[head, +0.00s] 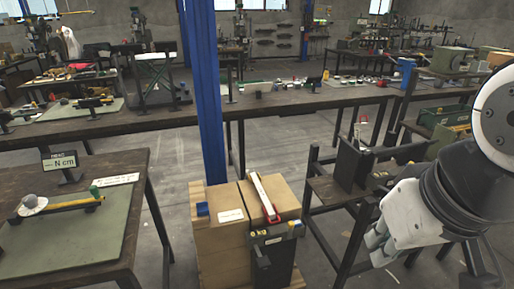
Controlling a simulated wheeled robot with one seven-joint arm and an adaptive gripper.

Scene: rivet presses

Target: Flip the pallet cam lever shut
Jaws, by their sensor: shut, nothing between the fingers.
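A pale bar with a red end (265,198) lies tilted across the top of a brown box-like stack (222,240) in the lower middle. It looks like a lever, but I cannot tell for sure that it is the cam lever. A dark bracket with a yellowish strip (275,234) sits at the stack's front right edge, below the red end. My gripper (374,246) is at the lower right, to the right of the stack and apart from it. It is shut and empty, with its fingers pointing down and left.
A blue post (205,90) rises behind the stack. A table with a green mat (75,235) stands at the left. A dark stand (350,165) is behind my gripper. A long bench (290,98) crosses behind. Grey floor shows between them.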

